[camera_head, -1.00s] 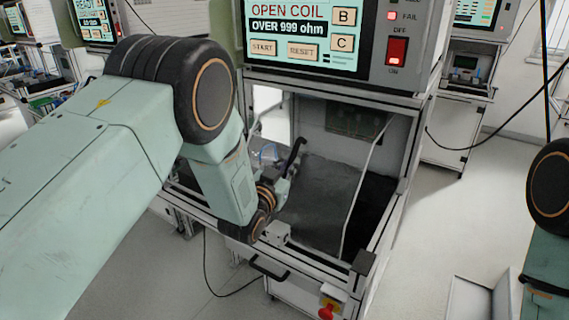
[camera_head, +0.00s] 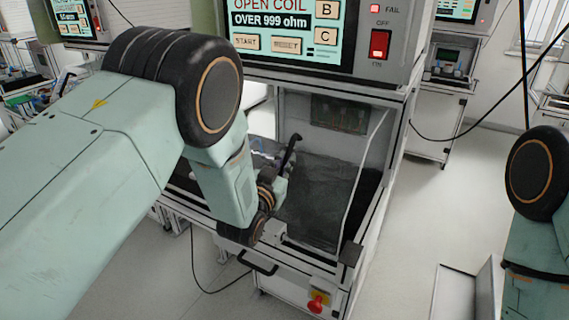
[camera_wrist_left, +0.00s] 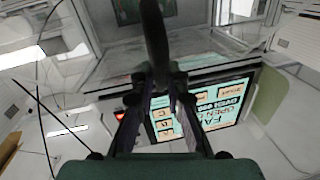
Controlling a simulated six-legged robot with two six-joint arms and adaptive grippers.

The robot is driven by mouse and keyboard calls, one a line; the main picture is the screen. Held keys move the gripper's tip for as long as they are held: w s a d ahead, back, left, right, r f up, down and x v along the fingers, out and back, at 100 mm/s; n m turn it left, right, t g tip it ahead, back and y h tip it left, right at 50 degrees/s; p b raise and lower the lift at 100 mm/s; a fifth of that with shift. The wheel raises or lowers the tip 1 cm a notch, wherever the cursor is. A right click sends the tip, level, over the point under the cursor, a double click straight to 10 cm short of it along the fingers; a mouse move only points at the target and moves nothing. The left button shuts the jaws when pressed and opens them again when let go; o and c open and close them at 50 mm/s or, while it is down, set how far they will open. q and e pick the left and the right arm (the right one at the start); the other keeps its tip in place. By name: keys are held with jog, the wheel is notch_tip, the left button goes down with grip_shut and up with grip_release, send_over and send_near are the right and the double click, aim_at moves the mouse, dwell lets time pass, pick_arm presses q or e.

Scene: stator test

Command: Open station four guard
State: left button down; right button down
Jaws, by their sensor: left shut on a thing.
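The test station (camera_head: 400,95) stands in the middle of the head view, with an open-fronted bay below its screen. A grey, see-through sheet (camera_head: 325,195) with a pale edge shows in the bay; I cannot tell how far it is raised. A black bent handle (camera_head: 294,148) rises beside my left gripper (camera_head: 283,183). In the left wrist view the dark handle (camera_wrist_left: 154,35) runs between the fingers of my left gripper (camera_wrist_left: 158,88), which are shut on it. My left forearm hides the bay's left side. My right arm shows at the right edge, its gripper out of view.
The station's screen (camera_head: 275,38) reads OPEN COIL, beside a red switch (camera_head: 380,44). A black pull handle (camera_head: 258,263) and a red knob (camera_head: 317,303) are on the lower front. A cable hangs below. Clear floor (camera_head: 440,215) lies to the right.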

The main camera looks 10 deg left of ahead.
pick_arm(q)
jog(key=c, duration=1.3)
grip_release()
jog(key=shift+s+d, duration=0.1)
jog(key=shift+d, duration=0.05)
jog(key=shift+c, duration=0.2)
jog(key=s+a, duration=0.2)
jog(key=s, duration=0.9)
jog(key=shift+s+a, duration=0.35)
jog(key=shift+f, duration=0.1)
